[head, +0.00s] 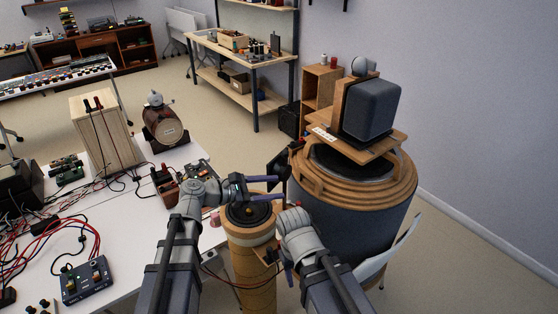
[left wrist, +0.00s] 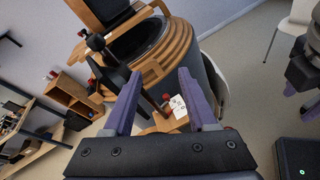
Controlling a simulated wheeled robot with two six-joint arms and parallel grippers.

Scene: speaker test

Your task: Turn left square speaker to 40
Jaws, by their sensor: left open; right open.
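A dark, rounded square speaker (head: 372,108) stands on a wooden platform on a large round drum-like cabinet (head: 345,215). A small white card with markings (head: 323,134) lies at the platform's left edge; a marked card also shows in the left wrist view (left wrist: 178,105). I cannot read a number on it. My left gripper (head: 276,188) is open, its purple fingers pointing right toward the cabinet, apart from the speaker. In the left wrist view its fingers (left wrist: 160,75) are spread with nothing clearly between them. My right gripper (head: 277,260) is open, lower, beside the round pedestal, and partly hidden.
A round wooden pedestal with a black top (head: 248,213) stands under my left gripper. A dark bracket (head: 279,165) juts out left of the cabinet. A white table (head: 120,265) at left holds cables, a pale wooden box (head: 102,140) and a brown cylinder (head: 165,128).

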